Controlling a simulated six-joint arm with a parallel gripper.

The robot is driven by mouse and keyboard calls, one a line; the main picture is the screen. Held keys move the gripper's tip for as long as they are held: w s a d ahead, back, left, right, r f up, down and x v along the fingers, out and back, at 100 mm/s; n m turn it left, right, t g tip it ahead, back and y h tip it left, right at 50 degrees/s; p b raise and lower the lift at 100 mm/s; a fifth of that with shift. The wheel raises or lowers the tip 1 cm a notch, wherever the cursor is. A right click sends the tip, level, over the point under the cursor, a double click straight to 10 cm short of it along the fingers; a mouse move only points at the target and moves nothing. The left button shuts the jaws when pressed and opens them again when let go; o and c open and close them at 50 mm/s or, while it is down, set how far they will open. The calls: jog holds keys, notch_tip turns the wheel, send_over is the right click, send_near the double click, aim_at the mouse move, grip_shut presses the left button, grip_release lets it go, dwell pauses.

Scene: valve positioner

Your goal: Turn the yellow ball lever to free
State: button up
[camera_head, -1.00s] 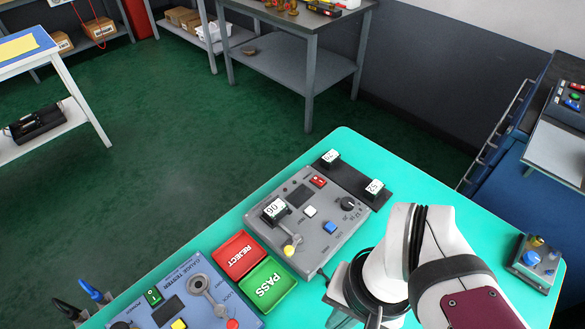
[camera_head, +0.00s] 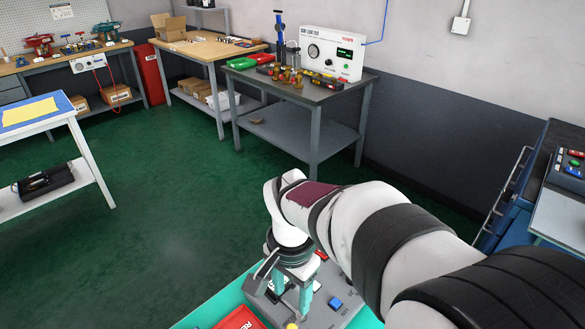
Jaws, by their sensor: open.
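The grey positioner panel (camera_head: 342,290) stands on the teal bench at the bottom of the view. The yellow ball (camera_head: 292,326) of the lever shows only at the bottom edge; the rest of the lever is cut off or hidden. My gripper (camera_head: 292,298) points down over the panel, with its teal fingers apart. The yellow ball appears below the fingers in the picture, and I cannot tell whether they touch anything. My arm hides much of the panel's right side.
A blue button (camera_head: 335,303) is on the panel, right of my gripper. A red tray (camera_head: 240,319) lies to its left on the teal bench (camera_head: 205,312). A grey table (camera_head: 322,92) with a gauge box stands well behind. Green floor lies between.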

aim_at(292, 328)
notch_tip(292, 328, down, 12)
jog(key=shift+f, duration=0.1)
grip_shut()
dwell(0.3)
